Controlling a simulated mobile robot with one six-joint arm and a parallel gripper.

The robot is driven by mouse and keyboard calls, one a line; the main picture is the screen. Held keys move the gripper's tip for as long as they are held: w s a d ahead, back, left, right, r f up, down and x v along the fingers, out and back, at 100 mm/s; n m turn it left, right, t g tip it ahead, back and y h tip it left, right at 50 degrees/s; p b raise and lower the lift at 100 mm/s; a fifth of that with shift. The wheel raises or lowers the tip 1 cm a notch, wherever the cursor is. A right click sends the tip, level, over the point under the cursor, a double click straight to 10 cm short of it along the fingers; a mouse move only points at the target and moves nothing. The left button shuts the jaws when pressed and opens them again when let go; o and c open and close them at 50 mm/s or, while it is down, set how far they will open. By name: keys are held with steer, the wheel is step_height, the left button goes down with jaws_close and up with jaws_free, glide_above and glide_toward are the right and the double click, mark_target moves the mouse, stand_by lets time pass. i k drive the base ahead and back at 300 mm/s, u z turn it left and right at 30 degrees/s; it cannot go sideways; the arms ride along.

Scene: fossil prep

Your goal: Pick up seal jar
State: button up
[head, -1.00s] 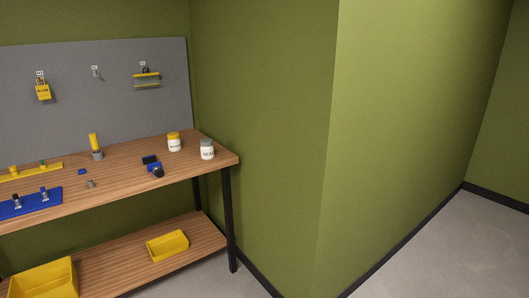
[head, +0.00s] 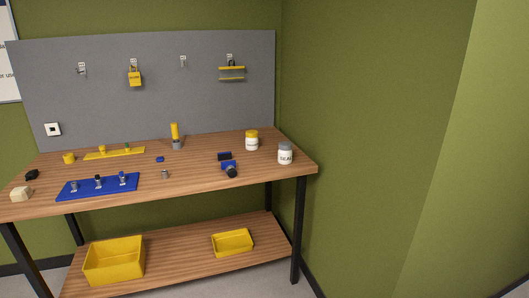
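The seal jar (head: 285,154) is a white jar with a grey lid and dark lettering that looks like "SEAL". It stands upright near the right end of the wooden workbench (head: 215,172) in the head view. A second white jar with a yellow lid (head: 252,141) stands just behind it to the left, apart from it. My gripper is not in view.
A blue and black tool (head: 229,169) lies left of the seal jar. A blue plate (head: 97,186) with small fittings is at the bench's left. Yellow bins (head: 232,242) sit on the lower shelf. A grey pegboard (head: 160,100) stands behind. A green wall is close on the right.

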mark_target(283, 157)
steer(key=u, duration=0.7)
steer(key=i, duration=1)
steer(key=u, duration=0.5)
